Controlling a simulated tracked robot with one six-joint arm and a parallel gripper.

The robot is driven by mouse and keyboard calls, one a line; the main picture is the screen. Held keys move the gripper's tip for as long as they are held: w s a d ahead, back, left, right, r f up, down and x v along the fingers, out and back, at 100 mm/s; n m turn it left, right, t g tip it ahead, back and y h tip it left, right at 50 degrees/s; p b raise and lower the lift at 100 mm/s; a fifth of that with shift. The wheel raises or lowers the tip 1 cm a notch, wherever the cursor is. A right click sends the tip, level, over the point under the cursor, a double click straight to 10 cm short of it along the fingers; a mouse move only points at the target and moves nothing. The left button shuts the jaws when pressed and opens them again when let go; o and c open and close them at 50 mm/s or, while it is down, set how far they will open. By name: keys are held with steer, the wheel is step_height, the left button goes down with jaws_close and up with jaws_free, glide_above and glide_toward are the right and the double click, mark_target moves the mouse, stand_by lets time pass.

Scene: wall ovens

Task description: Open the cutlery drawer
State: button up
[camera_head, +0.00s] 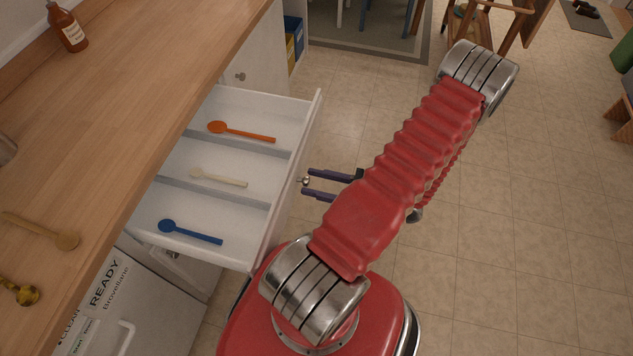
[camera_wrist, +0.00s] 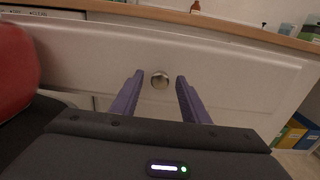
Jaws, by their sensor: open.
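The white cutlery drawer (camera_head: 215,253) stands pulled out from under the wooden counter in the head view. It has three compartments. An orange spoon (camera_head: 243,132), a cream spoon (camera_head: 219,178) and a blue spoon (camera_head: 191,232) lie in them, one in each. The drawer's round metal knob (camera_head: 305,181) is on its front. My gripper (camera_head: 307,182) is open, its two purple fingers on either side of the knob. In the wrist view the knob (camera_wrist: 160,80) shows between and just beyond the fingertips (camera_wrist: 158,84). I cannot tell whether either finger touches it.
The wooden counter (camera_head: 130,75) holds a brown bottle (camera_head: 67,27), a wooden spoon (camera_head: 45,232) and a gold-coloured utensil (camera_head: 20,291). A white appliance (camera_head: 150,300) is below it. Tiled floor (camera_head: 500,220) to the right is open. Chairs and a rug are at the back.

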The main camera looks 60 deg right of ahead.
steer(key=shift+s, duration=0.15)
steer(key=s+d, duration=0.2)
steer(key=s, duration=1.1)
steer(key=shift+s+d, duration=0.15)
steer(key=shift+d, duration=0.15)
steer(key=shift+f, duration=0.1)
